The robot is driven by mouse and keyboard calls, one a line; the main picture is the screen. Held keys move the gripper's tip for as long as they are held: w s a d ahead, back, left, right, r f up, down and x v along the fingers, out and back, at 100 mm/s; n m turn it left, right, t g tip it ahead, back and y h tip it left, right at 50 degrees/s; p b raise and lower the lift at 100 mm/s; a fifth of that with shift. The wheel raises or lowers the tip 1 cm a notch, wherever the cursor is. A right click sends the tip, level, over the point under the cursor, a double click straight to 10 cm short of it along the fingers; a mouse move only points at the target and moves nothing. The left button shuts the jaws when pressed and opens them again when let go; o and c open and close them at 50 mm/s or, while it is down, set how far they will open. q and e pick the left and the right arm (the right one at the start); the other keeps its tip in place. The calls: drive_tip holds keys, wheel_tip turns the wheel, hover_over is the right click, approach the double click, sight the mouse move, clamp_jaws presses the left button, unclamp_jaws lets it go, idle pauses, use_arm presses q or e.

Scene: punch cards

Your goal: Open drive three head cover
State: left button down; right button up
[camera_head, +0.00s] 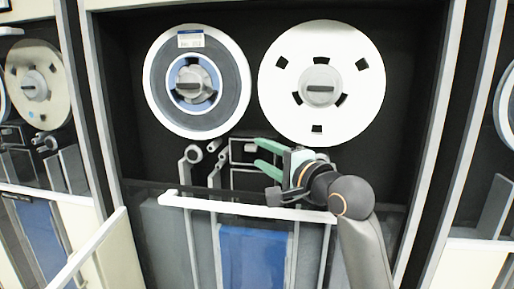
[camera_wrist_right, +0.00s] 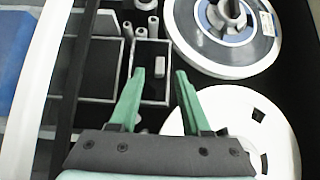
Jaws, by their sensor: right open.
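The tape drive in front of me has a dark recess with two reels. Below the reels is a small dark box with a thin grey rim, which looks like the head cover (camera_head: 232,164); it also shows in the wrist view (camera_wrist_right: 136,102). A short pale knob (camera_wrist_right: 160,62) stands at its upper part. My right gripper (camera_head: 258,153) comes in from the right with its green fingers apart and empty. In the wrist view its fingertips (camera_wrist_right: 159,73) lie on either side of the knob in the picture. I cannot tell whether they touch it. My left gripper is not in view.
A blue-and-grey reel (camera_head: 232,92) and a white reel (camera_head: 277,82) sit just above. Rollers (camera_head: 193,153) stand left of the box. A white-edged glass panel (camera_head: 230,207) crosses below, under my right arm. Other drives stand at both sides.

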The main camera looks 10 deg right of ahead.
sight(252, 154)
drive_tip(key=shift+x, duration=1.45)
clamp_jaws()
